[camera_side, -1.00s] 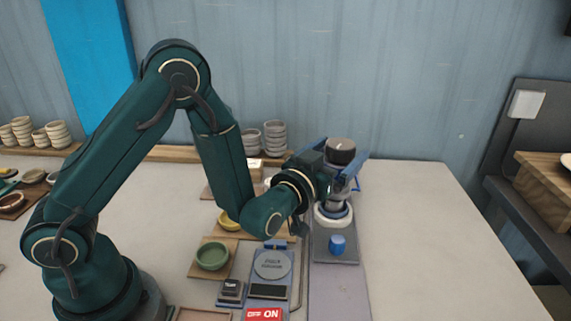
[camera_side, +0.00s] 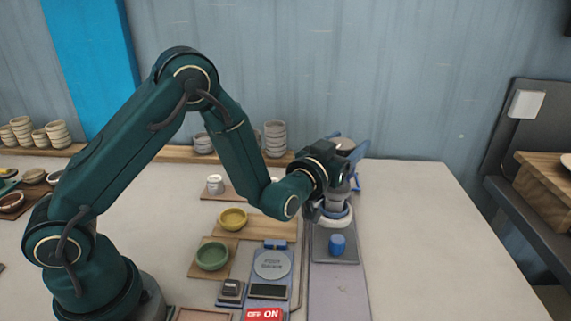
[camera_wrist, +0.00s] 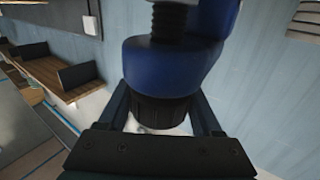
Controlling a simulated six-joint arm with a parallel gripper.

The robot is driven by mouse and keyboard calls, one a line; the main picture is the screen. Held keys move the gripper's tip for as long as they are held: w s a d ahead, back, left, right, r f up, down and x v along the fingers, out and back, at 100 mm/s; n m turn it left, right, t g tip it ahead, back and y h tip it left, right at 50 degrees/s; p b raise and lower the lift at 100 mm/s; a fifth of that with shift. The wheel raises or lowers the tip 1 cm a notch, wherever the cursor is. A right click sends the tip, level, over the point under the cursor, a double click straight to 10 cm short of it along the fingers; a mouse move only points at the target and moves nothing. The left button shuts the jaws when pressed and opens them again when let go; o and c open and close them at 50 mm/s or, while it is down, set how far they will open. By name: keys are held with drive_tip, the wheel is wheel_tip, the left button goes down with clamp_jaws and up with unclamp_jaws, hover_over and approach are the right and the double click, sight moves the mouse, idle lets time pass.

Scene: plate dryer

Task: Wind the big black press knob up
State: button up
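In the wrist view the knob appears as a dark ribbed part (camera_wrist: 160,110), against a blue press body (camera_wrist: 170,65) with a threaded screw (camera_wrist: 168,18). My gripper (camera_wrist: 162,118) has one finger on each side of the dark part, very close to it. I cannot tell whether the fingers touch or squeeze it. In the side view the fingertips are hidden.
A scale (camera_side: 272,266), a green bowl (camera_side: 212,256) and a yellow bowl (camera_side: 232,219) stand to the left. The table right of the press is clear.

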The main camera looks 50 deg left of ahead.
sight(340, 151)
drive_tip(key=shift+a+n+g+y, duration=0.15)
drive_tip(key=shift+n+g+y, duration=0.35)
drive_tip(key=shift+n+y, duration=0.75)
drive_tip(key=shift+s+a+n+g+y, duration=0.1)
drive_tip(key=shift+a+n+g+y, duration=0.1)
drive_tip(key=shift+n+g+y, duration=0.6)
drive_tip(key=shift+s+a+n+g+y, duration=0.15)
drive_tip(key=shift+n+g+y, duration=0.1)
drive_tip(key=shift+y, duration=0.9)
drive_tip(key=o, duration=1.4)
drive_tip(key=shift+c, duration=0.2)
drive_tip(key=shift+v, duration=2.55)
